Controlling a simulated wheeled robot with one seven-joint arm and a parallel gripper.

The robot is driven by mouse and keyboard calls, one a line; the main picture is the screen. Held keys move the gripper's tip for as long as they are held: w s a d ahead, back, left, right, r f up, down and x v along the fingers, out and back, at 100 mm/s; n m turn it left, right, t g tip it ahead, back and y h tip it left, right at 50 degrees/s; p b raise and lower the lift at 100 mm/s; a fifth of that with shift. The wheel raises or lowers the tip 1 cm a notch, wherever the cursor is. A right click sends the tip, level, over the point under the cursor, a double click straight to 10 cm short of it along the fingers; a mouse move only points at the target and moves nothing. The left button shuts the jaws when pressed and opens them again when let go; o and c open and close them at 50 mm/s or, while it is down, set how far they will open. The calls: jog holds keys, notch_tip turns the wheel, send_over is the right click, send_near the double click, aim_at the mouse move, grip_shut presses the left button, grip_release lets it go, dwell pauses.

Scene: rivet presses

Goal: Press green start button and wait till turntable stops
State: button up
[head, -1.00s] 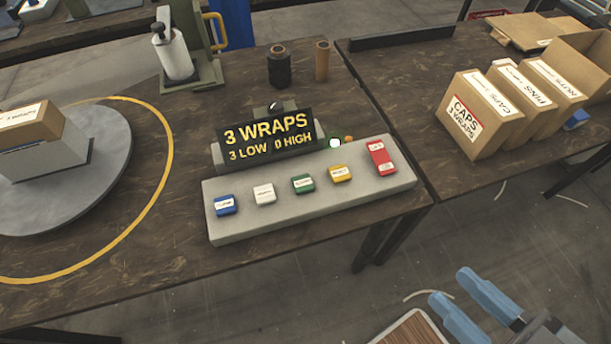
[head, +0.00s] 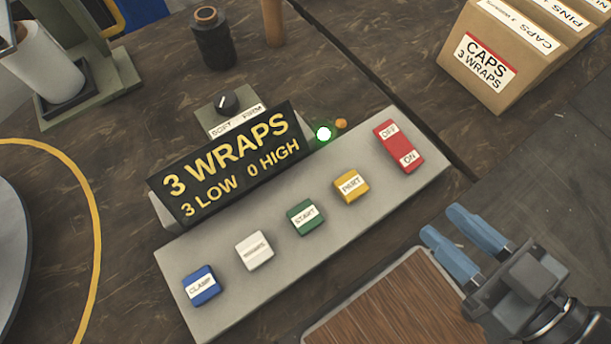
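The green START button (head: 305,217) sits in the middle of the grey control panel (head: 225,285), between the white button (head: 254,250) and the yellow PART button (head: 351,186). The display (head: 232,160) reads "3 WRAPS, 3 LOW 0 HIGH". The grey turntable (head: 12,262) shows only as an edge at the far left, with its load out of view. My gripper (head: 450,238) is to the right of the panel, apart from the buttons. Its two blue fingers are spread with a gap between them and nothing in it.
A blue CLAMP button (head: 201,286) and a red OFF/ON switch (head: 399,146) are at the panel's ends. A dark knob (head: 227,103) stands behind the display. Cardboard boxes (head: 490,60) stand at upper right.

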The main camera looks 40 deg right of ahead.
grip_shut()
dwell(1.5)
